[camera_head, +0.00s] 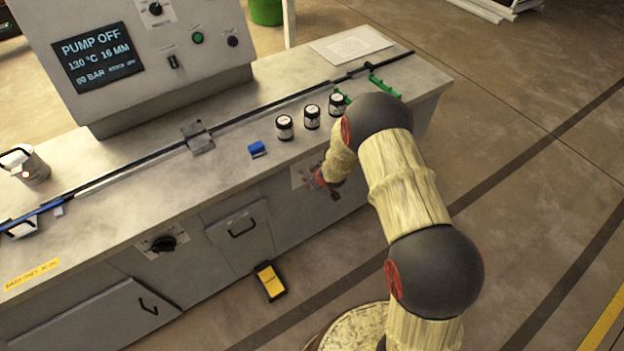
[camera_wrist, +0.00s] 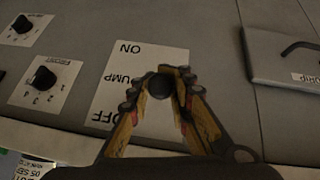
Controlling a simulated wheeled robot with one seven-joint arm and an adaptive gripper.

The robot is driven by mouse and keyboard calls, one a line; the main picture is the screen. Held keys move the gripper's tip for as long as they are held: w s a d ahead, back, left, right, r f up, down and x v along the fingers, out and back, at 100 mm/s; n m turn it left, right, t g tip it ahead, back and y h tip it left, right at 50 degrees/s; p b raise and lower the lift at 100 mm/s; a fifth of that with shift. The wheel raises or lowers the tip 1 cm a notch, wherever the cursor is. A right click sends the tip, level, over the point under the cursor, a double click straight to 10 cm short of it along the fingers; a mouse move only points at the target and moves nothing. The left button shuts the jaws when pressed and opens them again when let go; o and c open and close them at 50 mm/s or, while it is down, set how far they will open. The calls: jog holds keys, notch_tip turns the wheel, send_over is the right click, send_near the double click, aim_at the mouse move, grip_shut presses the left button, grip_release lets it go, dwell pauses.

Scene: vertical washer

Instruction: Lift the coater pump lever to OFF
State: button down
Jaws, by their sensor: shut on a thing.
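The white pump plate (camera_wrist: 112,82) shows in the wrist view with its lettering upside down: ON at the top of the picture, PUMP in the middle, OFF at the bottom. My gripper (camera_wrist: 162,80) is shut on the dark round end of the pump lever (camera_wrist: 159,87), in front of the plate's right part. The lever's shaft is mostly hidden by the fingers. In the head view my gripper (camera_head: 325,181) is at the cabinet front beside the plate (camera_head: 302,175), which is partly covered. The display (camera_head: 97,58) reads PUMP OFF.
Two dark knobs (camera_wrist: 42,79) (camera_wrist: 22,24) sit left of the plate in the wrist view, and a handled door (camera_wrist: 285,55) is to the right. Several dark jars (camera_head: 311,117) and a blue block (camera_head: 257,149) stand on the worktop above. A yellow-black object (camera_head: 270,281) lies on the floor.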

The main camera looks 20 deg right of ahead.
jog(key=shift+w+a+r, duration=0.15)
jog(key=shift+w+r, duration=0.15)
jog(key=shift+r, duration=0.05)
jog(key=c, duration=2)
grip_release()
jog(key=shift+a, duration=0.1)
jog(key=shift+o, duration=1.3)
jog(key=shift+f, duration=0.1)
jog(key=shift+s, duration=0.15)
jog(key=shift+s, duration=0.1)
jog(key=v, duration=1.1)
jog(key=shift+s+r, duration=0.2)
jog(key=shift+r, duration=0.15)
